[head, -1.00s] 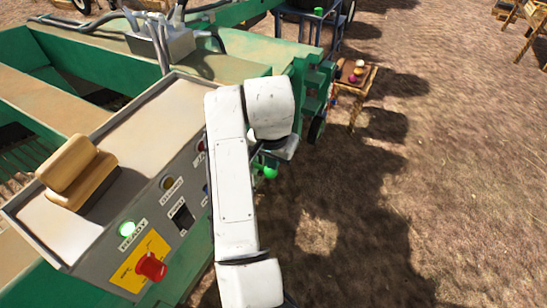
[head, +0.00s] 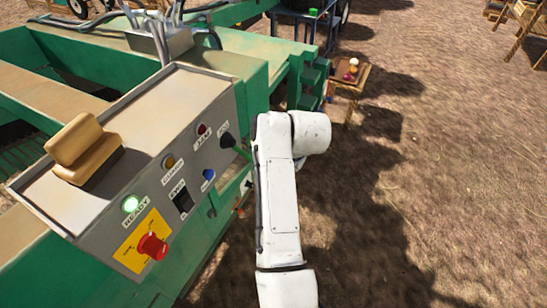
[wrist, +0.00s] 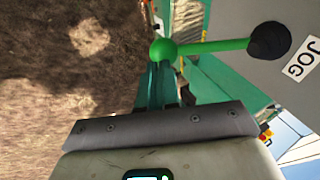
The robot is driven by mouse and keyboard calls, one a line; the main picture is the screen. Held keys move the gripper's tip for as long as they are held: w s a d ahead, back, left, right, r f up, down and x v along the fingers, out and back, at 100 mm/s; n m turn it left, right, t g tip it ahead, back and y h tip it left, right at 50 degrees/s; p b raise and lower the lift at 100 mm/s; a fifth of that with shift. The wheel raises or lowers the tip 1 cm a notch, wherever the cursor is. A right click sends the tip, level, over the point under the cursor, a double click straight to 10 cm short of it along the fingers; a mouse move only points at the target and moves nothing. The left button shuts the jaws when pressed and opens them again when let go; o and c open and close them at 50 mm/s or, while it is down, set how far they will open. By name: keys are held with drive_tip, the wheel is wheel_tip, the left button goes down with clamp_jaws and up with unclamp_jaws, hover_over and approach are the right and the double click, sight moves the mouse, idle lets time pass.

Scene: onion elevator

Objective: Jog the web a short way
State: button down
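The JOG lever (head: 241,153) sticks out from the right end of the grey control panel (head: 150,97), with a black base and a green rod. In the head view its outer end is hidden behind my white arm. In the wrist view the lever's green rod (wrist: 213,46) runs left from its black base, beside the JOG label, to a green ball (wrist: 163,51). My gripper (wrist: 160,68) has its fingertips right at the ball. I cannot tell whether they grip it. The web is not identifiable in view.
A tan block (head: 84,150) lies on top. Bare ground is free to the right.

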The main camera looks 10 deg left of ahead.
drive_tip(key=shift+s+f, duration=0.25)
drive_tip(key=shift+f, duration=0.4)
idle(2.0)
drive_tip(key=w+d+p+v, duration=0.1)
drive_tip(key=p+v, duration=0.2)
drive_tip(key=v, duration=1.1)
drive_tip(key=shift+w+d, duration=0.3)
drive_tip(key=shift+d, duration=0.15)
drive_tip(key=shift+r, duration=0.15)
